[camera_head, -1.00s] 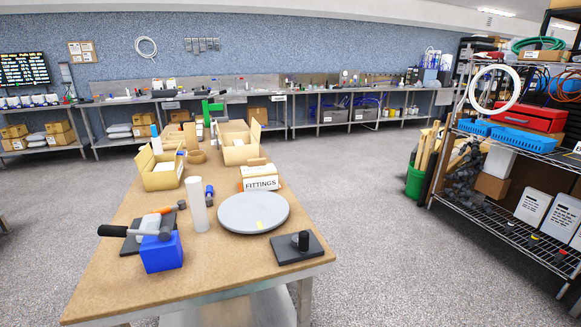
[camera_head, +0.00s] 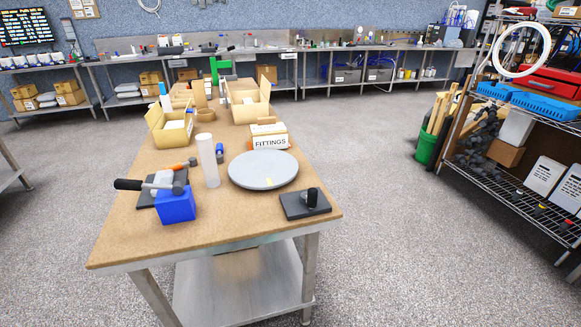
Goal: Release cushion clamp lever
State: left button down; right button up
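The cushion clamp appears to be the device at the left front of the wooden-topped table (camera_head: 245,227). It has a blue block (camera_head: 176,206), a light grey body (camera_head: 163,180), a dark base plate (camera_head: 146,197) and a lever with a black grip (camera_head: 129,184). The lever lies roughly level and its grip points left. A white cylinder (camera_head: 208,160) stands upright just right of the clamp. Neither of my grippers is in view.
A grey round disc (camera_head: 263,170), a black plate with a knob (camera_head: 305,203) and a FITTINGS box (camera_head: 270,137) share the table. Open cardboard boxes (camera_head: 171,124) stand farther back. A wire shelf rack (camera_head: 500,187) is at the right. The floor between is clear.

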aim_at(192, 162)
jog(key=i+j+z, duration=0.15)
jog(key=j, duration=0.7)
jog(key=j+z, duration=0.2)
jog(key=j, duration=0.7)
jog(key=j+z, duration=0.15)
jog(key=j, duration=0.75)
jog(key=j+z, duration=0.2)
jog(key=j, duration=0.65)
jog(key=k+j+z, duration=0.15)
jog(key=j, duration=0.75)
jog(key=i+j+z, duration=0.15)
jog(key=j+z, duration=0.25)
jog(key=i+j+z, duration=0.1)
jog(key=j+z, duration=0.7)
jog(key=j, duration=0.15)
